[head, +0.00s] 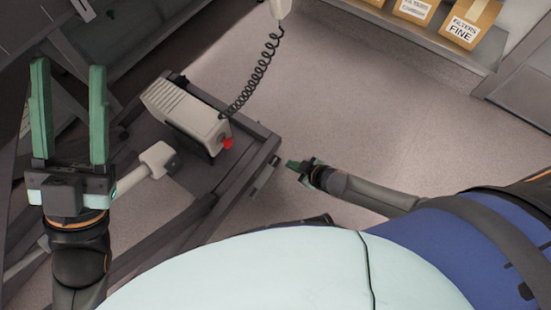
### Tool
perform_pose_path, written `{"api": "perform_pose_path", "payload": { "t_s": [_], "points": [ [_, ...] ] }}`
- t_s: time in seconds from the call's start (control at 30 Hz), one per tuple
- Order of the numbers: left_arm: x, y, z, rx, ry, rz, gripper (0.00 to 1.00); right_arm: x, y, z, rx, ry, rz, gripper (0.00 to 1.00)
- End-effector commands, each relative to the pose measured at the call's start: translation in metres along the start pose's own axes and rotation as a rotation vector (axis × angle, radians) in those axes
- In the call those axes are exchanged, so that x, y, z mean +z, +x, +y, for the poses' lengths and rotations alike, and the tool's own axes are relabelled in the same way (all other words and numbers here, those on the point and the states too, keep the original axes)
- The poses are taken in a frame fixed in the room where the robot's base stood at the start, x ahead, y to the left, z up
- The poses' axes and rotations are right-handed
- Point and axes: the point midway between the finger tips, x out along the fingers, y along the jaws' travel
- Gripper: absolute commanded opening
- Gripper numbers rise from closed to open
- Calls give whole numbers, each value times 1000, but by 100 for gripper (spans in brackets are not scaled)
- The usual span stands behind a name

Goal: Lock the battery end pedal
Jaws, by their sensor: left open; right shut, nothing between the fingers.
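A dark cart frame (206,222) stands at the left centre, carrying a cream box (185,110) with a vented top and a red knob (227,143) at its near end. A small pale metal tab (264,174) sticks out at the frame's right side; it may be the pedal, but I cannot tell, nor whether it is locked. My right gripper (292,164) is shut and empty, just right of this tab; whether they touch is unclear. My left gripper (69,66) is open and empty, its green fingers pointing up the picture, left of the cream box.
A black coiled cord (259,75) runs from the box up to a pale fitting (281,8) at the top. Cardboard filter boxes (466,22) stand on a shelf (420,36) at the upper right. The floor (375,110) between cart and shelf is clear.

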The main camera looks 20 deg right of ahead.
Motion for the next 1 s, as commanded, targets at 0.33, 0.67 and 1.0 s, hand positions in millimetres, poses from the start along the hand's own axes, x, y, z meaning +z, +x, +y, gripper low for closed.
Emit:
{"api": "perform_pose_path", "payload": {
  "t_s": [0.33, 0.67, 1.0],
  "points": [
    [9, -8, 4, 0, -14, -4, 50, 1, 17, -1, 0, 1, 3, 0],
    [40, -38, 23, 12, -47, -21, 50, 2, 83, -1, 1, -1, 4, 0],
    [67, -63, 41, 34, -19, -48, 50, 21, 122, -1, 0, 0, 2, 0]
  ]
}}
